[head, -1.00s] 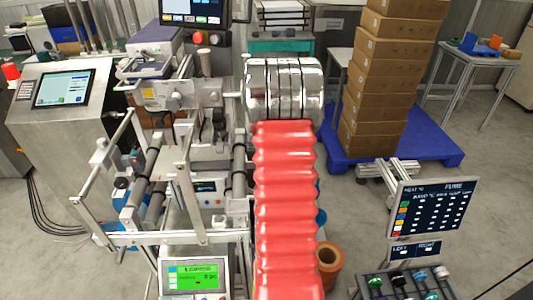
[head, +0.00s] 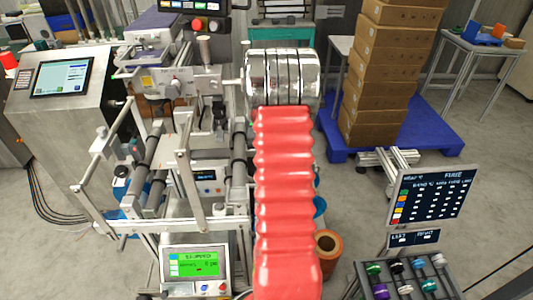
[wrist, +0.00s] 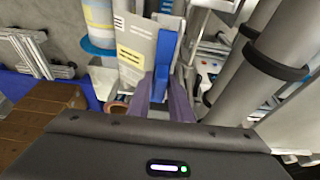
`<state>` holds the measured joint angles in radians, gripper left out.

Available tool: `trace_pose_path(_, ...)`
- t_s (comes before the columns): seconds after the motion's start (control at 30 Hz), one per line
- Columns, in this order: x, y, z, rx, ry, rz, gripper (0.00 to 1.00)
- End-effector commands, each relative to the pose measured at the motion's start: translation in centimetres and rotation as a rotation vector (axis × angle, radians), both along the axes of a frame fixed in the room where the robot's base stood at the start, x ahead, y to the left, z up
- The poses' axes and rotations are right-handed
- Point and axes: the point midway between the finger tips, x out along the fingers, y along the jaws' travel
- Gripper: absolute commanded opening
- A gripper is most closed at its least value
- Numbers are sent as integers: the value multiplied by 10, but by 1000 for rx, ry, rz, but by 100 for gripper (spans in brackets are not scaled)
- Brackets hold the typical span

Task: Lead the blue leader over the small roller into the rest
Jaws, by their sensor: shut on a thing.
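In the wrist view, my gripper (wrist: 163,92) is shut on the blue leader (wrist: 166,52), a narrow blue strip standing up between its two dark purple fingers. A pale printed label panel (wrist: 133,50) is just left of the leader. Grey rollers (wrist: 275,45) with black bands run at the right, apart from my gripper. In the head view, my red-sleeved arm hides my gripper and the leader. Dark rollers (head: 150,150) show on the machine frame to the left of my arm. I cannot tell which is the small roller, nor make out the rest.
A green-screened panel (head: 195,266) stands at the machine's front. Stacked brown boxes (head: 380,75) stand on a blue pallet (head: 430,140) at back right. A dark display (head: 432,198) and a rack of small colored spools (head: 405,275) are at the right. An orange-brown roll (head: 327,252) is beside my arm.

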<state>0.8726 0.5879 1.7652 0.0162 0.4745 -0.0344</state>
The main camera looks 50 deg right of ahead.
Motion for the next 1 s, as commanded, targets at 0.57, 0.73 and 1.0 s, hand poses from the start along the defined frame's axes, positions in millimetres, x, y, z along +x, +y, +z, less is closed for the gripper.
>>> trace_pose_path(0.57,0,1,-8,1,1,1,0)
trace_pose_path(0.73,0,1,-11,1,1,1,0)
trace_pose_path(1.0,0,1,-14,1,1,1,0)
